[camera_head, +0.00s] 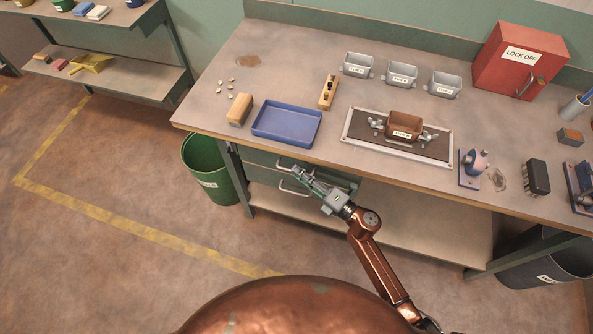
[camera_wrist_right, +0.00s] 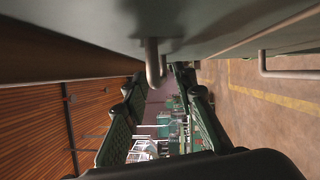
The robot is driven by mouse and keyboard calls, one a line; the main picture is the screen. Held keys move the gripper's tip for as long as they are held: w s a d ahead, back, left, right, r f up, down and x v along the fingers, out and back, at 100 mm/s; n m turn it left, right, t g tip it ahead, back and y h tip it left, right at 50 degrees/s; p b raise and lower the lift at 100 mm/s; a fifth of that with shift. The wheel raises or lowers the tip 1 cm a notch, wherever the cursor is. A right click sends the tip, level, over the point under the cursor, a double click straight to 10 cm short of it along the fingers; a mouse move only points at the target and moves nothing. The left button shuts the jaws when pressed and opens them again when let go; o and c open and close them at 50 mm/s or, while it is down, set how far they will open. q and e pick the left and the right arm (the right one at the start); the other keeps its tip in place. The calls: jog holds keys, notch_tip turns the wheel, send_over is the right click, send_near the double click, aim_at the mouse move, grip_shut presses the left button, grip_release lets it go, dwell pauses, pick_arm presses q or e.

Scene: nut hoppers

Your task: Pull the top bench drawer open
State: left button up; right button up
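The top bench drawer (camera_head: 262,158) is green-grey and sits under the left part of the bench top; its front looks flush with the bench. Its pale bar handle (camera_head: 296,165) shows in the head view, partly behind my right gripper (camera_head: 302,175). In the right wrist view the top handle (camera_wrist_right: 153,66) hangs from the drawer front (camera_wrist_right: 200,22). There my right gripper (camera_wrist_right: 164,88) is open, one finger on each side of the handle line. I cannot tell whether the fingers touch it. My left gripper is in neither view.
A lower drawer handle (camera_head: 289,189) lies just below, and it also shows in the wrist view (camera_wrist_right: 290,66). A green bin (camera_head: 208,170) stands left of the drawers. The bench top (camera_head: 215,110) overhangs them. The floor (camera_head: 130,270) in front is clear.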

jog(key=shift+w+a, duration=0.45)
jog(key=shift+a, duration=0.15)
jog(key=shift+c, duration=0.5)
grip_shut()
